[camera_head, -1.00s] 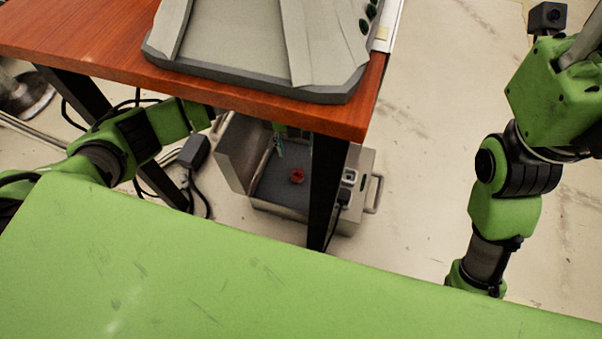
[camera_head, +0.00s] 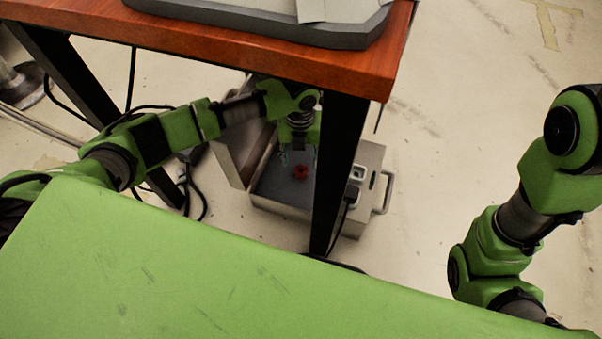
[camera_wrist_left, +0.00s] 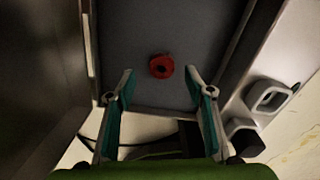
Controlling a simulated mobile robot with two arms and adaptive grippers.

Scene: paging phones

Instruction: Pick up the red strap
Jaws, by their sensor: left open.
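The red strap (camera_head: 300,172) is a small rolled red ring lying on the dark floor of an open grey metal case (camera_head: 372,158) under the table. In the left wrist view the strap (camera_wrist_left: 161,66) lies ahead of the fingertips, roughly centred between them. My left gripper (camera_head: 298,158) reaches down under the table over the case. In the left wrist view its two teal-padded fingers (camera_wrist_left: 162,82) are spread apart with nothing between them. The strap is not touched by either finger, as far as I can see. My right arm shows at the right; its gripper is out of view.
The wooden table (camera_head: 200,45) overhangs my left arm, with a grey tray (camera_head: 250,22) on top. A black table leg (camera_head: 338,170) stands directly in front of the case. The case's raised lid (camera_head: 232,150) is at its left. Black cables lie left of it.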

